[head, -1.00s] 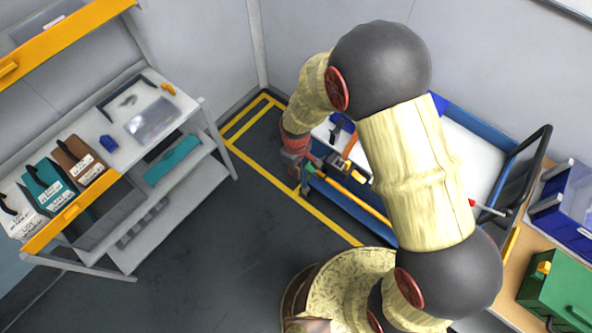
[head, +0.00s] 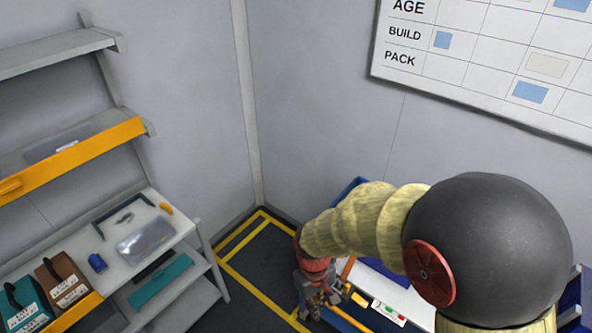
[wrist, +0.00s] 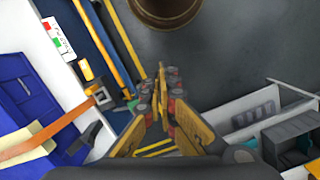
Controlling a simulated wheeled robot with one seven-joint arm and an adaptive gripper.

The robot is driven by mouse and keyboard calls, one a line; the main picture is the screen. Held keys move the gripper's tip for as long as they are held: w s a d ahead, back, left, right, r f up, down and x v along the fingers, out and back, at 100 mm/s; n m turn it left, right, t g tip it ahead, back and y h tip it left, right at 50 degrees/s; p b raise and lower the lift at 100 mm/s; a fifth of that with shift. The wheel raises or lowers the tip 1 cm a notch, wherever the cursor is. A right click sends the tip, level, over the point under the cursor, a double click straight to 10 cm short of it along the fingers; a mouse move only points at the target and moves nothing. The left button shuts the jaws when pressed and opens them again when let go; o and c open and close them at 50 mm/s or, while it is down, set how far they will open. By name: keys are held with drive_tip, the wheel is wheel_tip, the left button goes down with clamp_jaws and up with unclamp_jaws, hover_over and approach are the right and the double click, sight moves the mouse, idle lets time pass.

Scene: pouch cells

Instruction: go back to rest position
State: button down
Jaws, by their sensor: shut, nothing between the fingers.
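My gripper (head: 316,308) is low in the head view, beside the left end of the blue cart (head: 346,188), with its fingers pointing down. In the wrist view my gripper (wrist: 162,76) has its yellow-sided fingers together, with nothing held between them. The grey floor (wrist: 225,50) lies beyond the fingertips. My arm covers much of the cart in the head view.
Yellow floor lines (head: 238,278) mark the corner. In the wrist view, the cart's yellow-and-blue edge and a blue bin (wrist: 28,98) are close at left.

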drive_tip(key=s+d+r+m+t+b, duration=0.2)
drive_tip(key=d+r, duration=0.5)
drive_tip(key=r, duration=0.4)
drive_tip(key=s+d+r+m+t+b, duration=0.3)
drive_tip(key=s+d+r+m+t, duration=0.1)
drive_tip(key=r, duration=0.7)
drive_tip(key=shift+s+d+t+y, duration=0.3)
drive_tip(key=shift+s+d+t, duration=0.3)
drive_tip(key=shift+d, duration=0.8)
drive_tip(key=shift+s+r, duration=0.1)
